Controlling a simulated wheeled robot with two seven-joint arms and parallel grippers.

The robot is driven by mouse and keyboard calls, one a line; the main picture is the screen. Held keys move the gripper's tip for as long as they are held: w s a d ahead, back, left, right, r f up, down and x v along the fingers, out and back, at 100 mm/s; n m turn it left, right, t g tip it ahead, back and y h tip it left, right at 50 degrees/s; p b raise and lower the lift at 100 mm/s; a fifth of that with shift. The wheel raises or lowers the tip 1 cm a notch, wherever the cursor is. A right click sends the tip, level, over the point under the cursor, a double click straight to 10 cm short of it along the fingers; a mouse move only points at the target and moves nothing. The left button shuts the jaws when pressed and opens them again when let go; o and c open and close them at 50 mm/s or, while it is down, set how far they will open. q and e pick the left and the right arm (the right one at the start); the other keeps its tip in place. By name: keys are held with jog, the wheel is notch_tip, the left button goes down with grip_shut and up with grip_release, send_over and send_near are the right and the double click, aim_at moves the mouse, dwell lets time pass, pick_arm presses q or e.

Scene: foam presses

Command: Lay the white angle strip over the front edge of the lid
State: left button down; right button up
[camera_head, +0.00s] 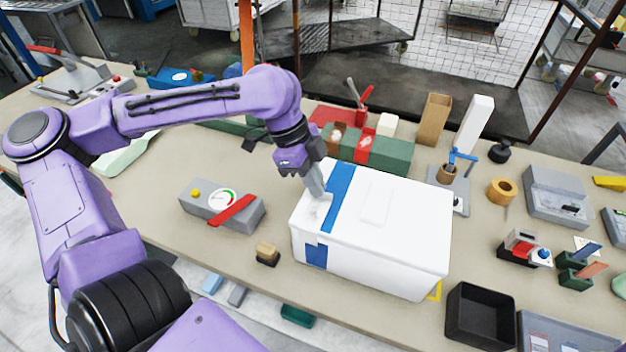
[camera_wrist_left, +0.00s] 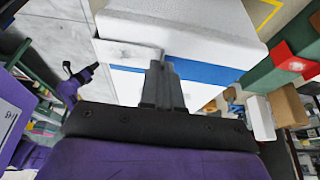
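The white foam box (camera_head: 371,257) stands on the bench with its white lid (camera_head: 410,215) on. A blue band (camera_head: 341,190) crosses the lid and shows again low on the front face. The white angle strip (camera_head: 317,212) is at the lid's front left, under my left gripper (camera_head: 325,194). White on white, its outline and contact with the lid edge are hard to tell. In the left wrist view the strip (camera_wrist_left: 128,52) reaches the fingertips (camera_wrist_left: 160,65), which look close together on its end. The blue band (camera_wrist_left: 205,72) runs beside them. My right gripper is out of view.
A grey gauge unit with a red lever (camera_head: 222,203) stands left of the box. A small tan-and-black block (camera_head: 267,254) lies at the bench's front edge. A black tray (camera_head: 481,316) is to the right. Green and red cases (camera_head: 385,153) stand close behind the box.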

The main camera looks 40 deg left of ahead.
pick_arm(q)
jog(key=c, duration=1.3)
grip_release()
